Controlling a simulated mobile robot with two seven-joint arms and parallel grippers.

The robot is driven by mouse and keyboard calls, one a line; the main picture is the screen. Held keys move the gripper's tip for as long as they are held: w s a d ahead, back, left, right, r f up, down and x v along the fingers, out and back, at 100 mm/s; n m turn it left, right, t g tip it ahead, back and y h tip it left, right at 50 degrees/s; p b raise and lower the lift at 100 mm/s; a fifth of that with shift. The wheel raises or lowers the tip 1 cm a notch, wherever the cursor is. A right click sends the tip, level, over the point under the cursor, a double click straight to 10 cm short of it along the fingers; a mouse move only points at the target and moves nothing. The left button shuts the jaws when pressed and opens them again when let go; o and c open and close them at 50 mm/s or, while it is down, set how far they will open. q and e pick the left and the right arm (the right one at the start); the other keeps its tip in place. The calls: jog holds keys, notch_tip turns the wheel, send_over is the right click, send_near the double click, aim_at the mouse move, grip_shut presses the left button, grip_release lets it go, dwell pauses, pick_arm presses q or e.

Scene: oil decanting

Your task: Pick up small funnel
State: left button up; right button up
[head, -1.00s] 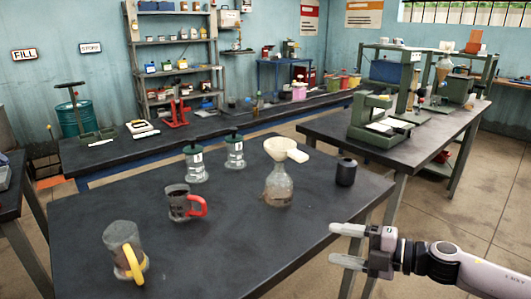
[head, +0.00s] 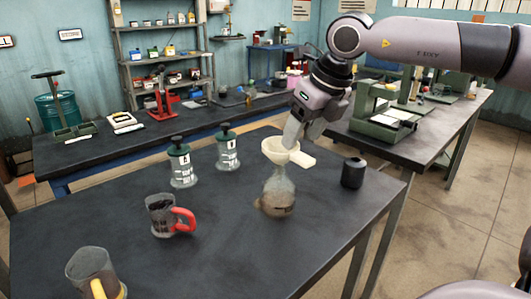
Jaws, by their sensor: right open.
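The small cream funnel (head: 277,155) sits in the mouth of a round-bodied glass flask (head: 278,193) on the dark table. Its flat handle points to the right. My right gripper (head: 301,138) reaches down from the upper right, with its fingers open just above and behind the funnel's rim on the handle side. Whether a finger touches the funnel cannot be told. My left gripper is not in view.
Two green-topped jars (head: 181,163) (head: 227,149) stand left of the flask. A dark cylinder (head: 353,172) stands to its right. A red-handled mug (head: 161,216) and a yellow-handled mug (head: 92,268) are at front left. The front right of the table (head: 260,260) is clear.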

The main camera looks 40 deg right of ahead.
aim_at(296, 152)
jog(key=shift+w+r, duration=0.2)
jog(key=shift+f, duration=0.1)
jog(key=shift+w+f, duration=0.1)
jog(key=shift+f, duration=0.55)
jog(key=shift+d+p+x, duration=0.15)
jog(key=shift+p+x, duration=0.2)
jog(key=shift+x, duration=0.95)
jog(key=shift+d+p+x, duration=0.15)
jog(key=shift+p+x, duration=0.2)
jog(key=shift+x, duration=0.95)
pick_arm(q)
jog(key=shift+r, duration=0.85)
pick_arm(e)
jog(key=shift+c, duration=0.3)
jog(key=c, duration=1.1)
